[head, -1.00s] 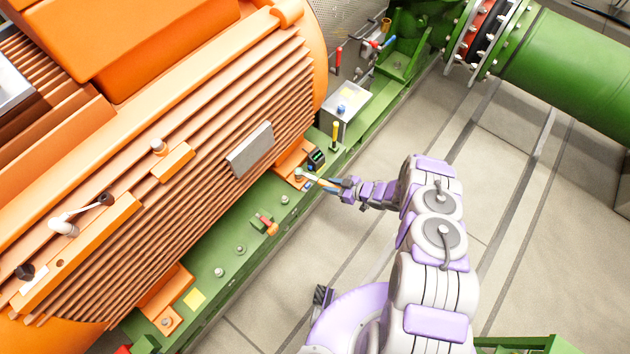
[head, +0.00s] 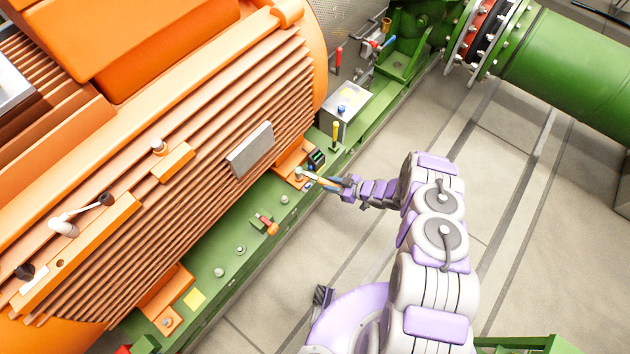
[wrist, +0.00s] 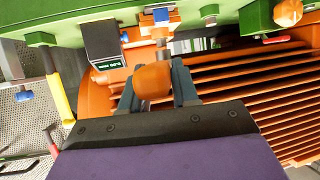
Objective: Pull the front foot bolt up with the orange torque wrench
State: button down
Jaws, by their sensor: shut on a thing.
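The front foot bolt (head: 298,173) sits on the motor's orange foot at the green base. The torque wrench (head: 314,179) reaches from this bolt to my gripper (head: 338,187). In the wrist view, the wrench's orange handle (wrist: 153,82) is between the two grey fingers of my gripper (wrist: 155,90), which is shut on it. A thin silver shaft runs from the handle toward a blue and grey end (wrist: 160,15). Whether the wrench head is fully seated on the bolt is too small to tell.
A dark box with a lit readout (wrist: 105,45) is close beside the wrench. A yellow-handled tool (head: 335,133) stands farther along the base. Another orange-handled piece (head: 267,224) is on the base nearer me. The large orange motor (head: 200,120) walls the left; pale floor is clear at right.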

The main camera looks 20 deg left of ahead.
jog(key=shift+r, duration=0.2)
jog(key=shift+r+p, duration=0.4)
jog(key=shift+r, duration=0.95)
